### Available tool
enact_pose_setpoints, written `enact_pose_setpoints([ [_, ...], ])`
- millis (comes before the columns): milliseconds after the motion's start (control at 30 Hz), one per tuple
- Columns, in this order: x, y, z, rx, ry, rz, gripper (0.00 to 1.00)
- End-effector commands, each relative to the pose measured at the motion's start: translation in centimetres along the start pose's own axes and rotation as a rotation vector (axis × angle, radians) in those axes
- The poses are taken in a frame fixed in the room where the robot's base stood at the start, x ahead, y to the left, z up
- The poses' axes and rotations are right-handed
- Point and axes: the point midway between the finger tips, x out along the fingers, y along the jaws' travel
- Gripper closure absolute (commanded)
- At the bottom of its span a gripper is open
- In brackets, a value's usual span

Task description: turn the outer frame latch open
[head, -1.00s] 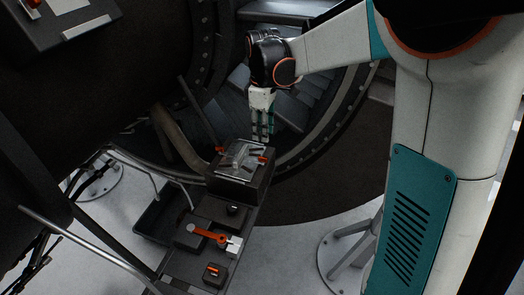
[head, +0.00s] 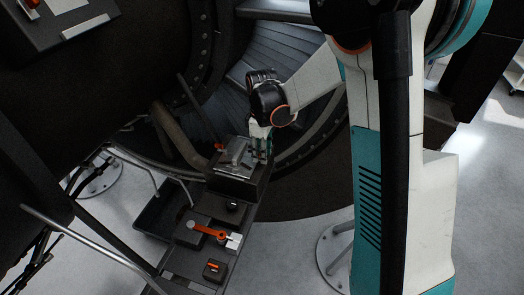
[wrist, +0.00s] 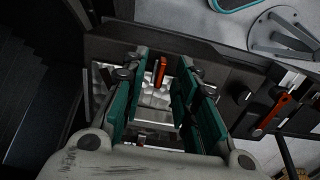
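No label shows which part is the outer frame latch. A small orange lever (wrist: 161,71) stands on a box with a bright metal top, between my fingertips in the wrist view. In the head view the metal-topped box (head: 230,186) stands at the far end of the bench, with an orange piece (head: 219,147) at its left edge. My gripper (head: 262,150) is at the right side of this box. In the wrist view my gripper (wrist: 161,64) is open, its teal fingers apart on both sides of the lever. I cannot tell whether they touch it.
A longer orange handle (head: 207,231) with a white block (head: 234,241) is nearer on the bench, with a black knob (head: 232,207) and a small orange switch (head: 213,266). A dark tray (head: 160,217) lies left. The large round casing rises behind.

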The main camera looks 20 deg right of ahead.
Motion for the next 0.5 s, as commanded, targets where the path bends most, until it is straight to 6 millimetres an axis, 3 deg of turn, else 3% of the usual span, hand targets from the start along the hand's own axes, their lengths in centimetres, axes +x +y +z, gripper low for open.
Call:
enact_pose_setpoints([
  [33, -0.01, 0.0, 0.0, 0.0, 0.0, 0.0, 0.82],
  [100, -0.01, 0.0, 0.0, 0.0, 0.0, 0.0, 0.97],
  [133, -0.02, 0.0, 0.0, 0.0, 0.0, 0.0, 1.0],
  [500, 0.02, 0.0, 0.0, 0.016, 0.0, 0.0, 1.0],
])
